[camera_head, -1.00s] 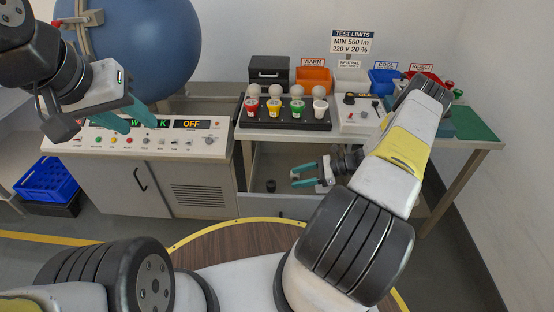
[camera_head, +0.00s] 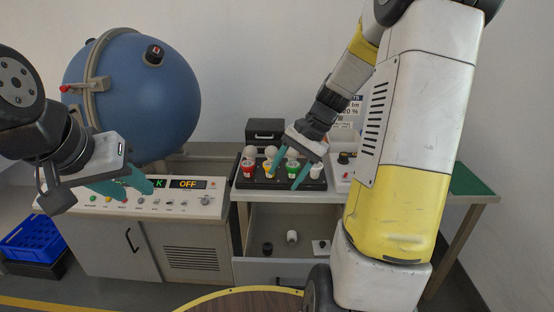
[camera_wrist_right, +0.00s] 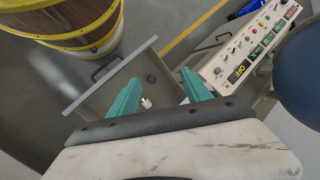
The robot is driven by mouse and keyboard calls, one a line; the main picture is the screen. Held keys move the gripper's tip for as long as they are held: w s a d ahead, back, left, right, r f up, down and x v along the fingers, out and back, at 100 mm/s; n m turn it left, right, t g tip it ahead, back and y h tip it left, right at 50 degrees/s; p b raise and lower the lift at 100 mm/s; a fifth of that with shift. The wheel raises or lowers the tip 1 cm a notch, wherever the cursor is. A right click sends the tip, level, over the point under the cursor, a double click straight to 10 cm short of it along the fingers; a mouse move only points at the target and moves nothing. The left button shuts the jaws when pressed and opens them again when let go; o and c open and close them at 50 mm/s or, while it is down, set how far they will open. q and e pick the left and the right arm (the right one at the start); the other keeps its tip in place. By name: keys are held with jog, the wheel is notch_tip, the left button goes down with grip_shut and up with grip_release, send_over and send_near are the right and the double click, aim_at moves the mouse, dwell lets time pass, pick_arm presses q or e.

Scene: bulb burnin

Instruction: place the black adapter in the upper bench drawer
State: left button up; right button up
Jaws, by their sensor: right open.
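A white bulb-like piece (camera_head: 291,236) and a white plate with a dark spot (camera_head: 320,246) are in the drawer too. My right gripper (camera_head: 282,182) is open and empty above the drawer, in front of the bulb rack, fingers pointing down. My left gripper (camera_head: 139,192) is open and empty in front of the control panel.
A rack (camera_head: 259,178) with several coloured sockets and bulbs stands on the bench. A black case (camera_head: 265,131) is behind it. The control panel (camera_head: 184,204) and a large blue sphere (camera_head: 140,90) are at left. My right arm hides the right part of the bench.

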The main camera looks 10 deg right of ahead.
jog(key=s+a+r+n+t+h, duration=0.3)
jog(key=s+r+n, duration=0.5)
jog(key=s+r, duration=0.5)
jog(key=s+a+t, duration=0.1)
jog(key=s+t, duration=0.1)
jog(key=s, duration=0.1)
jog(key=shift+s+t, duration=0.2)
jog(key=shift+t, duration=0.1)
